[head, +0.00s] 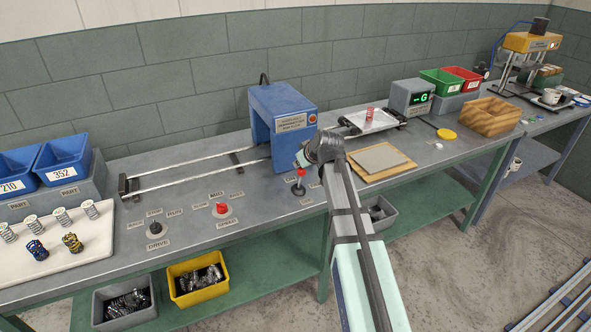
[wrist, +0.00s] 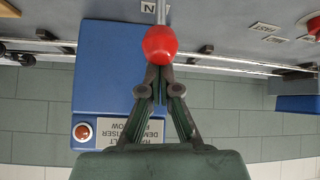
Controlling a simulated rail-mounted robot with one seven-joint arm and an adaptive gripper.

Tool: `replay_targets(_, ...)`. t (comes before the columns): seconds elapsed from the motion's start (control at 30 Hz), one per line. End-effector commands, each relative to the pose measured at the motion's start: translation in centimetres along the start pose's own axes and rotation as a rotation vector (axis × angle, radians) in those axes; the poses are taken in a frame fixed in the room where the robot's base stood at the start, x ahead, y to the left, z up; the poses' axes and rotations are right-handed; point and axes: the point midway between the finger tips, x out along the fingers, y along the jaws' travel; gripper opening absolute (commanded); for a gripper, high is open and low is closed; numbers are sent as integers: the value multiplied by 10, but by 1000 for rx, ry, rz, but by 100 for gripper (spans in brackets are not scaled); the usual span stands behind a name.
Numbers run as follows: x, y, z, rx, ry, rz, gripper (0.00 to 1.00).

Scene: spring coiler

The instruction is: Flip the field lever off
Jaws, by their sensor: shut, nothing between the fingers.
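The field lever (head: 299,187) stands on the bench in front of the blue machine, a thin rod with a red ball knob on a dark base. In the wrist view its red knob (wrist: 160,43) is large and central, with the metal rod running to the top edge. My gripper (wrist: 160,70) is shut, its fingertips together right at the knob and partly covered by it. They are at or very near the knob; I cannot tell if they touch. In the head view my arm's end hides most of the gripper.
The blue machine (head: 284,117) with an orange button stands close behind the lever, with rails to its left. A red knob (head: 221,208) and a black knob (head: 155,228) sit further left. A grey plate on a wooden board (head: 380,160) lies right of my arm.

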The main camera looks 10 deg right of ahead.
Motion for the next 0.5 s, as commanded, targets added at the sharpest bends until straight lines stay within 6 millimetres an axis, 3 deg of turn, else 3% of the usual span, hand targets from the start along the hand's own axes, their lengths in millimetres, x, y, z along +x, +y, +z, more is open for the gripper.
replay_targets(0.03,-2,-3,10,-2,31,6,0)
replay_targets(0.5,-12,-4,18,-4,45,8,0)
